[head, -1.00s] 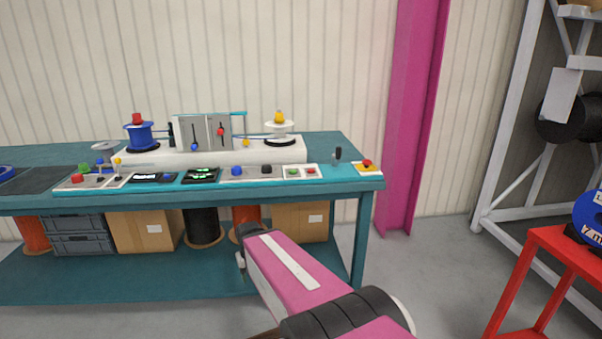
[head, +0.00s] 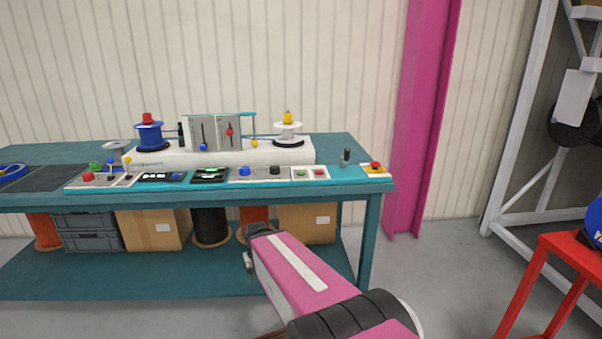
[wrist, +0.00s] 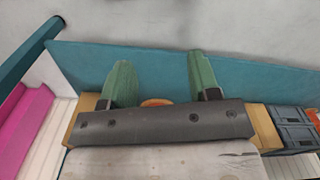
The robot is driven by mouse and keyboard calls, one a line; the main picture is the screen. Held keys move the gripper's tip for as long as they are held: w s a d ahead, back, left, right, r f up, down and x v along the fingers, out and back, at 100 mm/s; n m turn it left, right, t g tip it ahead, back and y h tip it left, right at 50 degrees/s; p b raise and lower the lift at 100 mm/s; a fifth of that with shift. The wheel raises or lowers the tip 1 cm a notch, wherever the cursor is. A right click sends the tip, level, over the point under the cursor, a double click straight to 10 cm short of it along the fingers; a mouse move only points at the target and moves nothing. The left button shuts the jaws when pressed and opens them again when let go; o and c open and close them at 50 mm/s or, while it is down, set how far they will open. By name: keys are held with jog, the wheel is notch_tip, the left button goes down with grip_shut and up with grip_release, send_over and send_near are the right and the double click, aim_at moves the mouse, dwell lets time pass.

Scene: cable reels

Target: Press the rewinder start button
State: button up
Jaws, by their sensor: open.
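The rewinder (head: 225,155) stands on the teal bench, with a blue spool (head: 149,136) at left and a white spool (head: 287,132) at right. On the front panel strip, a green button (head: 302,173) sits beside a red button (head: 319,173) near the right end. Another green button (head: 95,166) and a red one (head: 88,177) are at the left end. No label is readable. My gripper (wrist: 160,76) shows in the wrist view with its two green fingers apart and nothing between them.
A red button on a yellow plate (head: 375,169) and a small lever (head: 345,157) are at the bench's right end. Cardboard boxes (head: 152,229), reels and grey crates (head: 90,232) fill the lower shelf. A red stand (head: 560,262) is at right. Grey floor lies between.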

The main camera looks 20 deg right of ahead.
grip_shut()
dwell(1.5)
